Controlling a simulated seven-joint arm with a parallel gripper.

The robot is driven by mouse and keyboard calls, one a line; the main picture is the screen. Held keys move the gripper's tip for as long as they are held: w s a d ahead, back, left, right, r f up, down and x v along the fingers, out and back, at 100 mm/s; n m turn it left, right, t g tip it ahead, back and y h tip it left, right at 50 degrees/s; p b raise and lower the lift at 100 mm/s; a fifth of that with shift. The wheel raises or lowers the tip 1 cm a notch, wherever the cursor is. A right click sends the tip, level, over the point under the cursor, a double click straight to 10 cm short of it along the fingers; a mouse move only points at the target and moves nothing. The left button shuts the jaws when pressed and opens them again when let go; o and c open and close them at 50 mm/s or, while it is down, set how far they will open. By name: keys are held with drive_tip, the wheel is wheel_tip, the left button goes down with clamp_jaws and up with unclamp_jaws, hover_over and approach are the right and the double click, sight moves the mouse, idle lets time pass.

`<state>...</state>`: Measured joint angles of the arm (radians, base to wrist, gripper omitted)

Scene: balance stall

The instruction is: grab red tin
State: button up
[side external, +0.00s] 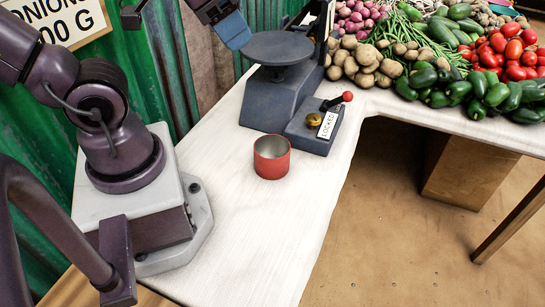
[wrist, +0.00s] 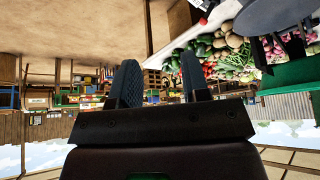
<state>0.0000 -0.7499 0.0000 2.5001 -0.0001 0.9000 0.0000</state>
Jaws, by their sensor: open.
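The red tin (side external: 271,157) is an open-topped cup, upright and seemingly empty, on the white table in the side external view. It stands in front of the dark scale. I do not see it in the wrist view. My gripper is partly cut off at the top of the side external view, where a bluish finger (side external: 231,31) shows left of the scale pan. It is well above and behind the tin, apart from it. In the wrist view my gripper (wrist: 160,80) has its two fingers spread with nothing between them.
The scale (side external: 274,97) with its round pan stands behind the tin. Vegetables (side external: 465,50) fill the right rear. The white tabletop (side external: 255,230) is clear in front of the tin.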

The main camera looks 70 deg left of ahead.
drive_tip(key=o, duration=1.1)
drive_tip(key=w+d+f+m+g+y, duration=0.25)
drive_tip(key=f+m+g+y, duration=0.2)
drive_tip(key=f, duration=0.35)
drive_tip(key=w+d+f+m+g+y, duration=0.1)
drive_tip(key=w+f+m+g+y, duration=0.3)
drive_tip(key=f, duration=0.3)
drive_tip(key=m+t+y, duration=0.8)
drive_tip(key=m+t, duration=0.1)
drive_tip(key=m, duration=0.5)
approach(274, 161)
drive_tip(key=shift+f, duration=0.15)
drive_tip(key=shift+a+f+t, duration=0.1)
drive_tip(key=shift+a+t, duration=0.15)
drive_tip(key=shift+t, duration=0.1)
drive_tip(key=x, duration=0.7)
drive_tip(key=shift+a, duration=0.1)
drive_tip(key=shift+s+x, duration=0.15)
drive_tip(key=shift+x, duration=1.2)
drive_tip(key=shift+s+x, duration=0.15)
drive_tip(key=shift+x, duration=1.2)
